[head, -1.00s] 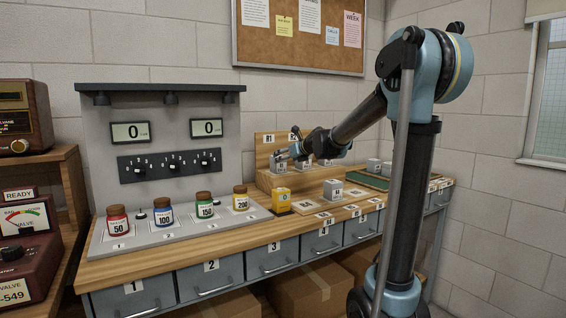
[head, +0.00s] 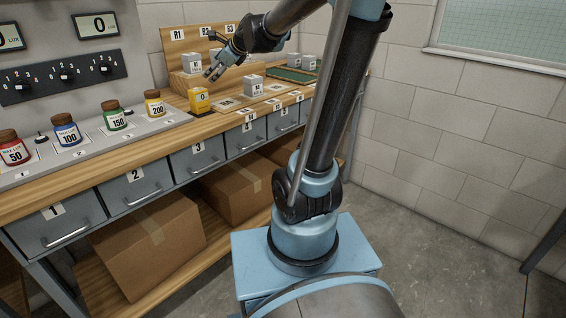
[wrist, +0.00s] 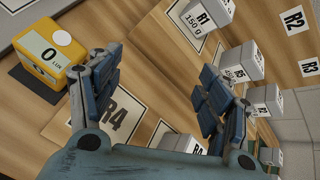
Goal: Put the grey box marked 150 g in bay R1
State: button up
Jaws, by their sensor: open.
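The grey box marked 150 g (wrist: 217,14) stands upright on the raised wooden step, and its label also reads R1. In the head view a grey box (head: 191,63) sits on that step below the R1 sign (head: 178,34). My gripper (head: 212,74) is open, in front of and to the right of this box, apart from it.
More grey boxes stand on the step, partly behind my gripper. A yellow lux meter (head: 199,101) is close to my fingers at the bench front. Another grey box (head: 252,86) stands to the right, with a green tray (head: 290,75) beyond. Coloured jars line the left.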

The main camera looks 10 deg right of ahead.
jog(key=s+d+f+n+g+h, duration=0.2)
jog(key=s+d+f+n, duration=0.4)
jog(key=s, duration=0.5)
jog(key=s+d+f+n+g+h, duration=0.2)
jog(key=s+d+f+n, duration=0.4)
jog(key=s+f+n, duration=0.3)
jog(key=s+d+f+n+g+h, duration=0.2)
jog(key=s+d+f+n, duration=0.4)
jog(key=s, duration=0.9)
notch_tip(320, 180, down, 3)
jog(key=shift+n+g+h, duration=0.4)
jog(key=shift+n+g, duration=0.1)
jog(key=shift+n, duration=0.2)
jog(key=shift+w+f, duration=0.2)
jog(key=shift+w, duration=0.25)
